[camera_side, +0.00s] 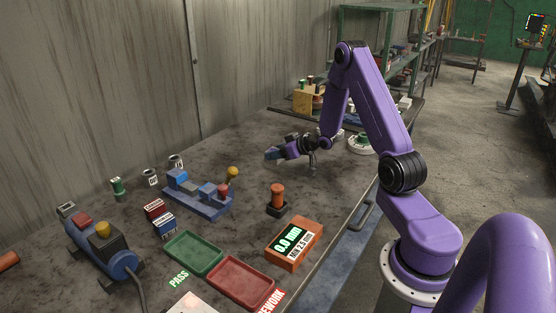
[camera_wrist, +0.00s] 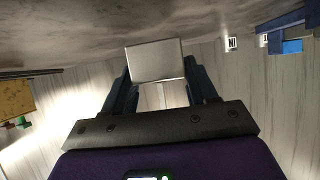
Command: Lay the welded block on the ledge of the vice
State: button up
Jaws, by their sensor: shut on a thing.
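My gripper (camera_side: 283,151) is at the end of the purple arm, above the dark bench toward the back. It is shut on a pale grey block, the welded block (camera_wrist: 155,60), which sits between the two dark fingers (camera_wrist: 158,78) in the wrist view. In the side view the block is too small to tell from the fingers. A blue fixture (camera_side: 209,207), which looks like the vice, stands on the bench to the left and nearer the camera. It bears blue and grey blocks, a red knob and a yellow knob. My gripper is well apart from it.
A green tray (camera_side: 190,266) and a red tray (camera_side: 267,298) lie in front, beside an orange gauge (camera_side: 293,254) reading 0.0 mm. An orange post (camera_side: 277,194) stands between the gauge and my gripper. A blue motor unit (camera_side: 88,245) stands at left. The mid-bench is mostly clear.

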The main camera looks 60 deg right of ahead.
notch_tip(320, 180, up, 6)
jog(key=shift+f, duration=0.1)
jog(key=shift+w+a+r, duration=0.25)
jog(key=shift+a+r, duration=0.1)
jog(key=shift+r, duration=0.15)
jog(key=a+r, duration=0.5)
jog(key=a, duration=0.7)
jog(key=a+r, duration=0.4)
jog(key=a, duration=0.9)
jog(key=shift+a+r, duration=0.15)
jog(key=shift+r, duration=0.25)
